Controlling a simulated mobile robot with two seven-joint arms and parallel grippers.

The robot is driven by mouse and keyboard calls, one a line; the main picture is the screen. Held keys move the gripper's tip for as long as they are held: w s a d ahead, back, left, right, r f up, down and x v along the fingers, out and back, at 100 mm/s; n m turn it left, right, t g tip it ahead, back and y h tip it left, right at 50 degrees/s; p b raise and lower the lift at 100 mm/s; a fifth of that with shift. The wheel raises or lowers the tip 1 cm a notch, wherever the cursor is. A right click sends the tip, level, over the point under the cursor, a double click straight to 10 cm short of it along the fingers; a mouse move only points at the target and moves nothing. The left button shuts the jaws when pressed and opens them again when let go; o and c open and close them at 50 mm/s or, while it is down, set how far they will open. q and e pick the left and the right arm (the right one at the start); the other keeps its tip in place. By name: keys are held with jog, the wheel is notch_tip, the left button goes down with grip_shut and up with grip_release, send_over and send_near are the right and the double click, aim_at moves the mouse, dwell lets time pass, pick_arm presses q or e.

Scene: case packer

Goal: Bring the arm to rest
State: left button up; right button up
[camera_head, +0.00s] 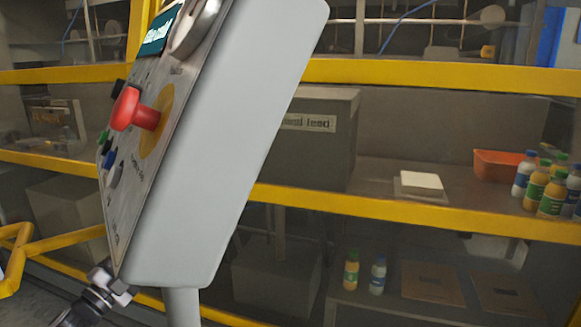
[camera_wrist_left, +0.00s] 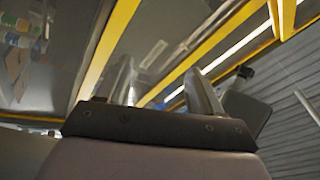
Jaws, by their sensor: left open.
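My left gripper (camera_head: 117,285) shows at the lower left of the head view, just by the bottom corner of a grey control panel (camera_head: 235,130). I cannot tell whether it touches the panel. In the left wrist view the left gripper (camera_wrist_left: 163,82) has its two metal fingers apart, with nothing seen between them. My right gripper is in neither view.
The panel, on a grey post (camera_head: 182,305), carries a red mushroom button (camera_head: 133,110) and smaller buttons. Yellow rails (camera_head: 400,215) cross the machine behind. Several bottles (camera_head: 536,185) and an orange bin (camera_head: 500,165) stand at the right. Two brown flat pieces (camera_head: 432,283) lie below.

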pick_arm(q)
jog(key=d+f+n, duration=0.2)
jog(key=d+f, duration=0.1)
jog(key=f, duration=0.1)
jog(key=s+a+f+n+g+y, duration=0.1)
jog(key=a+f+n+g+y, duration=0.7)
jog(key=a+f+n+y, duration=0.6)
jog(key=s+d+f+h, duration=0.3)
jog(key=s+d+f, duration=0.2)
jog(key=s+d, duration=0.45)
jog(key=s+d+f+h, duration=0.2)
jog(key=s+d+f, duration=0.3)
jog(key=s+d, duration=0.5)
jog(key=s+d+r+p, duration=0.1)
jog(key=s+d+r, duration=0.1)
jog(key=s, duration=0.3)
jog(key=s+d+r+h+p, duration=0.1)
jog(key=s+d+r, duration=0.1)
jog(key=s, duration=0.3)
jog(key=s+d+r+g+h+p, duration=0.1)
jog(key=s+d+r, duration=0.1)
jog(key=s, duration=0.3)
jog(key=shift+d+r, duration=0.4)
jog(key=shift+r, duration=0.2)
